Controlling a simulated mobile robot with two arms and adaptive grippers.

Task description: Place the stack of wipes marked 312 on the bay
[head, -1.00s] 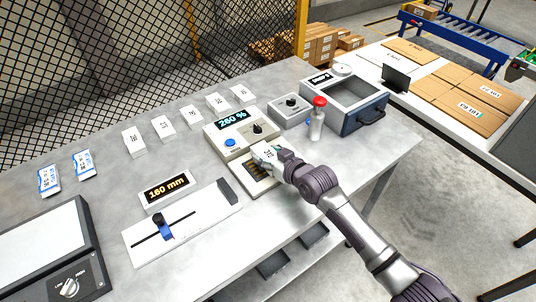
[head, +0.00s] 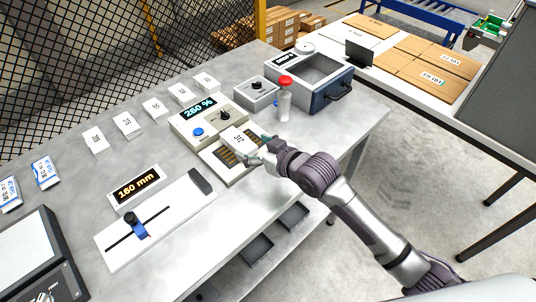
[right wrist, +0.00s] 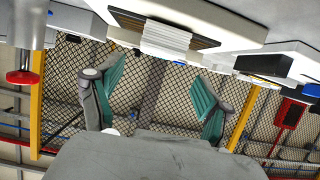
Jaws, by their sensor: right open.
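The white stack of wipes marked 312 (head: 238,139) lies on the bay (head: 215,163), a pale plate with dark and gold stripes in front of the 260 % display unit. My right gripper (head: 264,151) is open just to the right of the stack. In the right wrist view its two green-padded fingers (right wrist: 158,75) are spread with nothing between them. The stack (right wrist: 166,35) shows beyond the fingertips, resting against the striped bay (right wrist: 138,23) in that tilted view. The near end of the stack is partly behind the fingers in the head view. My left gripper is not in view.
Several other white stacks (head: 126,124) stand in a row at the back. A red-topped bottle (head: 284,102) stands close behind my right gripper. A grey knob box (head: 257,93) and an open-topped machine (head: 323,80) are beyond. A 160 mm slide gauge (head: 155,222) is at left front.

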